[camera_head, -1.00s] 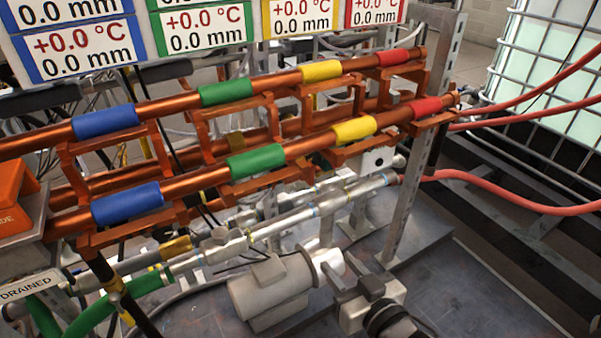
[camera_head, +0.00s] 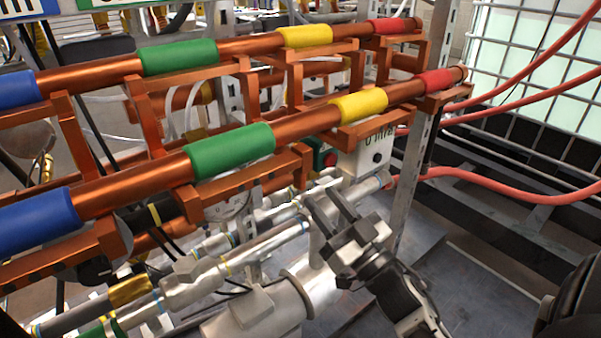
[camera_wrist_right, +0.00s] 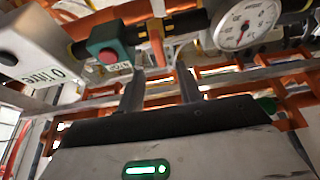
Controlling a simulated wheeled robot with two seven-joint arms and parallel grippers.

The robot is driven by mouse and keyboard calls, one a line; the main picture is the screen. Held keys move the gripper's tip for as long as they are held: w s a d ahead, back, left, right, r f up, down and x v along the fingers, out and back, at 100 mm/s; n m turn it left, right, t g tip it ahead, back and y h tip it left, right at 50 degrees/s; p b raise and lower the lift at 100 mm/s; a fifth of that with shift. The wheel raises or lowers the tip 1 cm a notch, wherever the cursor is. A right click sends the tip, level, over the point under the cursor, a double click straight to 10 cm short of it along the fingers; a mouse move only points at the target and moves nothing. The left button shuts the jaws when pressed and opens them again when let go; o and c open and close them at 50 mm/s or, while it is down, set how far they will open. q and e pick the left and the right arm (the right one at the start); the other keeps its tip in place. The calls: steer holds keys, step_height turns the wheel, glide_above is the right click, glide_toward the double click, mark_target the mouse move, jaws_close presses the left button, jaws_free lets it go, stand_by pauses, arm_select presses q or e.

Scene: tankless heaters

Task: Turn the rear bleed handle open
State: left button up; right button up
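I cannot clearly make out the rear bleed handle in either view. My right gripper (camera_head: 328,197) is open, its two dark fingers pointing up and left at the silver pipes (camera_head: 270,236) under the copper rails. In the right wrist view its fingers (camera_wrist_right: 162,88) stand apart with nothing held between them. Beyond them, a small orange upright piece (camera_wrist_right: 157,44) hangs near a dark horizontal pipe; I cannot tell whether it is the handle. My left gripper is not in view.
Copper rails with blue, green (camera_head: 230,151), yellow and red sleeves run above my right gripper. A white box (camera_head: 362,158) is behind it. A red button (camera_wrist_right: 108,56) and a round gauge (camera_wrist_right: 246,24) show in the wrist view. A silver cylinder (camera_head: 262,312) is below.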

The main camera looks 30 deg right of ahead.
mark_target(304, 177)
steer(key=x, duration=0.8)
steer(key=shift+f, duration=0.15)
jaws_close()
